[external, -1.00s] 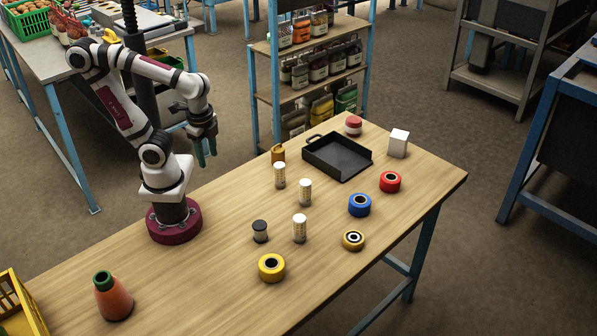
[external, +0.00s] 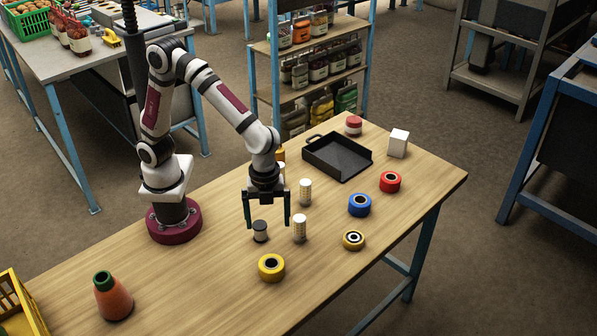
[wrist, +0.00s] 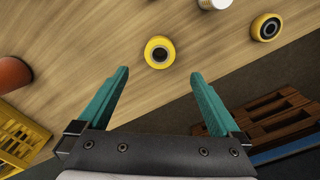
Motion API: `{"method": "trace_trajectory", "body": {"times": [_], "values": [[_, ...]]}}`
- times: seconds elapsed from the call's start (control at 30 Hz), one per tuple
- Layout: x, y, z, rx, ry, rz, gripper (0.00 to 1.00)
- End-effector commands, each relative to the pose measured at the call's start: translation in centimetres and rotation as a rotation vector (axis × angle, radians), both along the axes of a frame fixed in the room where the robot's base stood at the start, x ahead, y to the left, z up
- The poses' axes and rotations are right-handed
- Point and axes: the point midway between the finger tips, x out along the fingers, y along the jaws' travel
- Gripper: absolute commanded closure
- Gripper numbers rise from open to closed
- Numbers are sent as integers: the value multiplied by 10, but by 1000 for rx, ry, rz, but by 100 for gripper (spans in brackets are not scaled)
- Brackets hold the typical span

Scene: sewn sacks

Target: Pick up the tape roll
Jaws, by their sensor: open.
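Several ring-shaped rolls lie flat on the wooden table: a yellow roll (external: 271,276), a blue roll (external: 359,212), a red roll (external: 390,187) and a yellow roll with a black and pale centre (external: 353,246). I cannot tell which one the task means. My gripper (external: 267,224) is open, empty, pointing down above the table, behind the plain yellow roll in the external view. In the wrist view, that yellow roll (wrist: 150,52) lies just beyond the gap between my gripper's fingertips (wrist: 160,76), apart from them. The other yellow roll (wrist: 257,28) is at upper right.
A dark-lidded jar (external: 261,236) and white-capped jars (external: 300,232), (external: 305,192) stand close to my gripper. A black tray (external: 338,158), a white cube (external: 398,143) and a red-and-white jar (external: 353,125) are farther back. An orange cone-shaped bottle (external: 114,302) stands at front left.

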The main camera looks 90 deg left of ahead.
Motion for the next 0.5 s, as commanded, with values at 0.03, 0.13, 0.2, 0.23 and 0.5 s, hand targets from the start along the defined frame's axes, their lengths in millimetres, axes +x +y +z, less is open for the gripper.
{"method": "trace_trajectory", "body": {"times": [0.03, 0.13, 0.2, 0.23, 0.5], "values": [[2, -7, -4, -2, 3, -24, 0], [3, -8, -7, -3, 2, -32, 0], [2, -8, -17, -2, 5, -30, 0], [2, -7, -24, -1, 6, -29, 0], [2, -7, -97, -1, 5, -27, 0]]}}
